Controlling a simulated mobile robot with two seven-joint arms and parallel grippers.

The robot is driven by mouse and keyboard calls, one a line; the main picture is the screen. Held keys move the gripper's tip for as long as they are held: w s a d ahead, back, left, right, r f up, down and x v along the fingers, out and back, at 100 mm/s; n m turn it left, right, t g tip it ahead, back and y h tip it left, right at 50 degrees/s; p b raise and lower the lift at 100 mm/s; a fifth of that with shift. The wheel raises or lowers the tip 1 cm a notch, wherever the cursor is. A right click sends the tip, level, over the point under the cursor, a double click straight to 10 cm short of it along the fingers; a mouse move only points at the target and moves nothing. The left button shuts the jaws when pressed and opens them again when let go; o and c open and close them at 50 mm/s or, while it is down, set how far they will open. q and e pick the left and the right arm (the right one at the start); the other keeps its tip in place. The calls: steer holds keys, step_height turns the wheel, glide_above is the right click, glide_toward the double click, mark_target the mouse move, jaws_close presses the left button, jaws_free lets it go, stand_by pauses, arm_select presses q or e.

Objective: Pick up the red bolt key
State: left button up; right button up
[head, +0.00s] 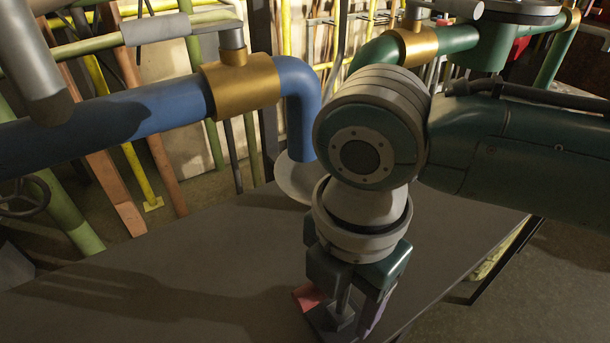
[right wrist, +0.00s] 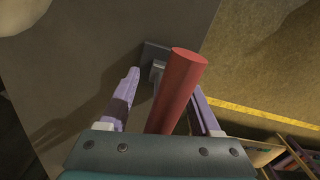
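The red bolt key (right wrist: 180,85) shows in the right wrist view as a thick red bar, its end towards the camera. It lies between the two purple fingers of my right gripper (right wrist: 165,92). A gap shows on its left side, and the right finger is close beside it; contact there is unclear. A small dark grey block (right wrist: 153,54) shows beyond the bar. In the head view my right gripper (head: 350,305) points down over the table, and a bit of red (head: 307,296) shows beside it. The rest of the key is hidden there. My left gripper is not in view.
The dark table (head: 150,285) is clear to the left of the gripper. A blue pipe (head: 120,122) with a brass-coloured collar (head: 240,86) runs above its back side. Several green and yellow pipes stand behind. The table's right edge is close to the gripper.

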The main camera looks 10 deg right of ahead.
jaws_close()
stand_by(0.7)
